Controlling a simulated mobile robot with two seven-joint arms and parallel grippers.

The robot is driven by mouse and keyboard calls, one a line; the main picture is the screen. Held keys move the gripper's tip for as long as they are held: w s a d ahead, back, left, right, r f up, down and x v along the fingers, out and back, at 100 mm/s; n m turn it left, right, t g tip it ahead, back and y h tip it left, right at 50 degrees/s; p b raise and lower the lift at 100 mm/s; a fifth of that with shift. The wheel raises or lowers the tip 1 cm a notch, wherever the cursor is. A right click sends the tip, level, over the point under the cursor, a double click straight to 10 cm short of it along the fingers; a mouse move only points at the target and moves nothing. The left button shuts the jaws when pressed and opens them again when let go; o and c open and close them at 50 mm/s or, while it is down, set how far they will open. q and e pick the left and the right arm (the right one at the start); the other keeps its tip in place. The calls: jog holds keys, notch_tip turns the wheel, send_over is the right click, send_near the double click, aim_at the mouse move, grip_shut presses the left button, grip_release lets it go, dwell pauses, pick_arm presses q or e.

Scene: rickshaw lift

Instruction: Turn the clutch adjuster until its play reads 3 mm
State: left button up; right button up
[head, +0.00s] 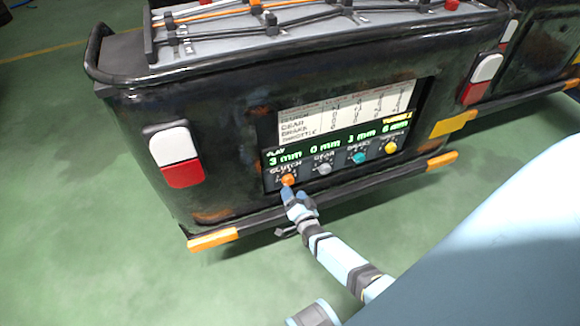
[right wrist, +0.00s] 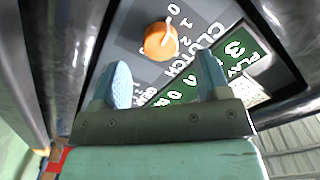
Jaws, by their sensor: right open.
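The orange clutch adjuster knob (head: 288,180) sits at the lower left of the black rickshaw's rear panel. It also shows in the right wrist view (right wrist: 160,40), next to the CLUTCH lettering and a small number scale. The play display (head: 287,158) reads 3 mm above CLUTCH. My right gripper (head: 294,195) is just in front of the knob. In the right wrist view its two fingers (right wrist: 165,75) are apart, with the knob ahead of the gap and clear of both fingers. My left gripper is in neither view.
To the right are the grey gear knob (head: 323,168), teal brake knob (head: 359,157) and yellow throttle knob (head: 391,147). A printed table (head: 345,107) is above the display. A bumper with orange ends (head: 213,239) runs below. Green floor (head: 90,200) is open at left.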

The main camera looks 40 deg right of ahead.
jog(key=p+v, duration=0.1)
jog(key=v, duration=0.8)
